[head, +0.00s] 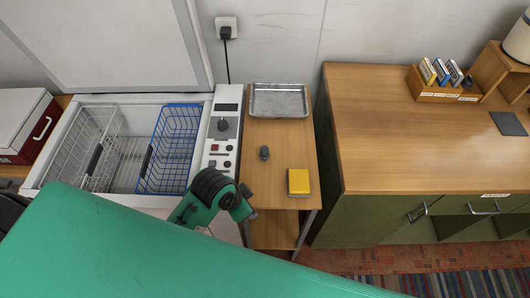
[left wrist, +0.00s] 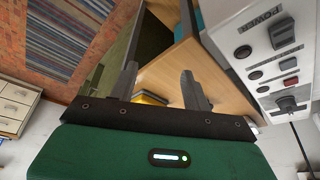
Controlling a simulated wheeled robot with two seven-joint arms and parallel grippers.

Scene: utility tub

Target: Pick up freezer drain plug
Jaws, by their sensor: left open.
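A small dark grey plug (head: 264,152), which looks like the freezer drain plug, stands on the narrow wooden side table (head: 285,135) right of the freezer. My left arm shows in the head view below the freezer's control panel; its fingers are not clear there. In the left wrist view my left gripper (left wrist: 159,84) is open, its two dark fingers spread with nothing held. The table top and part of a yellow object (left wrist: 149,98) show beyond it. I cannot make out the plug in the left wrist view. My right gripper is not in view.
The open chest freezer (head: 120,198) holds a white wire basket (head: 88,145) and a blue one (head: 172,150). A metal tray (head: 278,100) and a yellow box (head: 299,182) share the side table. A wooden-topped cabinet (head: 400,140) stands to the right.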

